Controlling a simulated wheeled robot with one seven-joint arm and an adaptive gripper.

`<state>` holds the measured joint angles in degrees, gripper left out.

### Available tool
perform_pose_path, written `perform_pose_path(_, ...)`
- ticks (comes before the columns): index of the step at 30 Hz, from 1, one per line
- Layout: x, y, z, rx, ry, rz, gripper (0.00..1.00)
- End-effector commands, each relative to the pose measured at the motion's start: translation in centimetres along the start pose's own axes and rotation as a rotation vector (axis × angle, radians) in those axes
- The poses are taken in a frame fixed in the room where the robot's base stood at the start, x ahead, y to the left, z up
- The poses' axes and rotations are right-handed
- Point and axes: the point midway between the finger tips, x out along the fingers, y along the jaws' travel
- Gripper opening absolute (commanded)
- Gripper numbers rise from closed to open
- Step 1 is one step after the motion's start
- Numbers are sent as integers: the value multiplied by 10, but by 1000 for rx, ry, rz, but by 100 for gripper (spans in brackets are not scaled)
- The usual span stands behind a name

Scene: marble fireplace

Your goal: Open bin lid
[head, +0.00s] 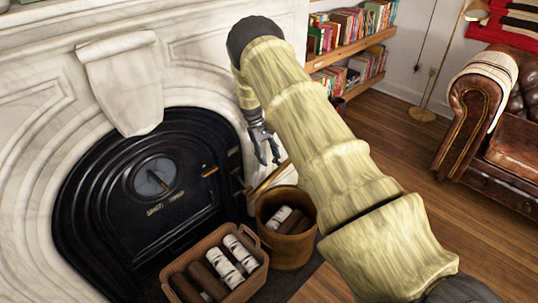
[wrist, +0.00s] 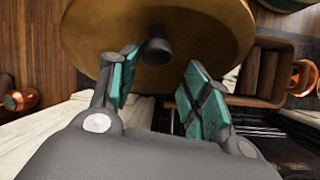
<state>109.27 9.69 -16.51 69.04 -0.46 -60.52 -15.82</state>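A round golden-brown lid (wrist: 205,30) with a dark knob (wrist: 155,50) fills the upper middle of the wrist view. My gripper (wrist: 160,70) has its teal-padded fingers spread, with gaps between both pads and the knob. The knob shows near the fingertips, between them in the picture; the depth between them is unclear. The lid looks in place, but its underside and the bin below are hidden. In the head view my gripper (head: 266,148) points down in front of the fireplace, and I cannot make out the lid there; my arm covers part of the floor.
A round brown container (head: 270,242) and a rectangular wicker basket (head: 235,290), both with logs, stand before the black fireplace door (head: 135,185). A bookshelf (head: 350,55) is behind, and a leather sofa (head: 475,120) stands right.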

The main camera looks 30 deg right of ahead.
Motion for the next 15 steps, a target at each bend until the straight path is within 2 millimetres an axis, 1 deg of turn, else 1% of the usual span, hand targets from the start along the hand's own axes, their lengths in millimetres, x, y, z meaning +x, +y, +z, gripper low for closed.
perform_pose_path(11, -2, 4, 2, 3, 1, 2, 49)
perform_pose_path(15, -10, 4, 4, 2, 2, 3, 49)
